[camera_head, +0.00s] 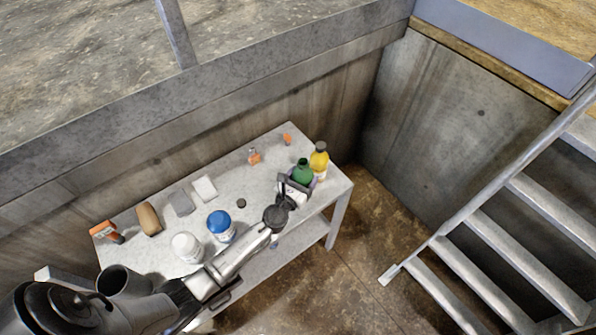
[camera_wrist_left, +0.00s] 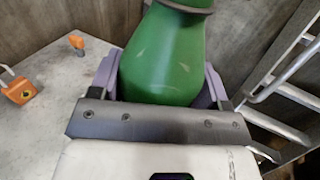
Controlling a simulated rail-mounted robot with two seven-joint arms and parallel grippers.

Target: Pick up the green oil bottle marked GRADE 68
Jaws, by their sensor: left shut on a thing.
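The green bottle (camera_head: 302,171) stands near the right end of the grey table (camera_head: 262,178) in the head view. My left gripper (camera_head: 297,184) reaches it from the front and is shut on it. In the left wrist view the green bottle (camera_wrist_left: 165,55) fills the space between the purple-grey fingers of the left gripper (camera_wrist_left: 160,85). Its upper body and part of its neck show; its lower part and any grade marking are hidden. I cannot tell whether its base touches the table. My right gripper is not in view.
A yellow bottle (camera_head: 319,161) stands close behind the green one. A blue-lidded jar (camera_head: 220,226), a white jar (camera_head: 186,247), a brown block (camera_head: 149,219) and small orange items (camera_head: 254,157) are on the table. Metal stairs (camera_head: 490,235) rise at right, with concrete walls behind.

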